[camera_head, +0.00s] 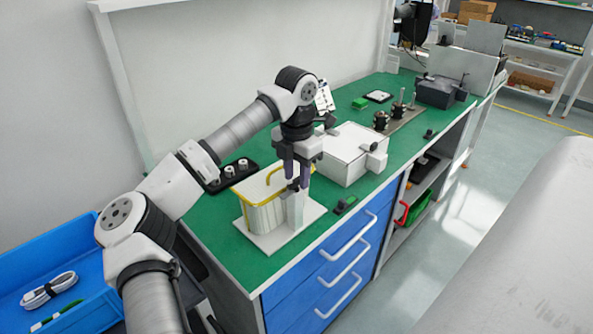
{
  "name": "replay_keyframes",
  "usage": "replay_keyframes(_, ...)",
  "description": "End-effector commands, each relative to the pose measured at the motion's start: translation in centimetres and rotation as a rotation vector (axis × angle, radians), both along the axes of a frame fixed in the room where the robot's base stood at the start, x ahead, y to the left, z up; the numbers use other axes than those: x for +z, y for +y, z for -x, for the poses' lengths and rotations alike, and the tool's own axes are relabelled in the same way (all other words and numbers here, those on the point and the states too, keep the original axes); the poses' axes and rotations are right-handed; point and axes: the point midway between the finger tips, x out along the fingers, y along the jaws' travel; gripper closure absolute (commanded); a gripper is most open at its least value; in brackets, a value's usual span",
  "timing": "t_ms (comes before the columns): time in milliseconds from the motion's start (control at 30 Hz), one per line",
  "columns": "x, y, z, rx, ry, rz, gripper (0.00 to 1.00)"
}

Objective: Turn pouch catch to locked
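A pale ribbed pouch (262,216) with a yellow rim stands on a white base plate (262,243) near the front edge of the green bench. A white post (296,211) rises beside it at the right, with a small dark catch (291,187) near its top. My gripper (297,178) points down over the post, its two fingers apart with their tips at the catch. The fingers partly hide the catch, so its turn position and whether they grip it cannot be told.
A white box (350,152) stands close behind and right of my gripper. A black tray with white pieces (230,174) lies left. A small dark item (345,204) lies near the front edge. Blue drawers with white handles (342,270) are below. A blue bin (50,262) is far left.

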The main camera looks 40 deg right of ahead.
Motion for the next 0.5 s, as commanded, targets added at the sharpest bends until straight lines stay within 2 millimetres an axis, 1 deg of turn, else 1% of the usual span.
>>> replay_keyframes(267,-0.24,0.01,-0.01,0.000,-0.001,0.000,0.65)
replay_keyframes(367,-0.23,0.01,-0.01,0.000,-0.001,0.000,0.76)
replay_keyframes(500,-0.22,0.00,0.00,0.000,0.000,0.000,0.94)
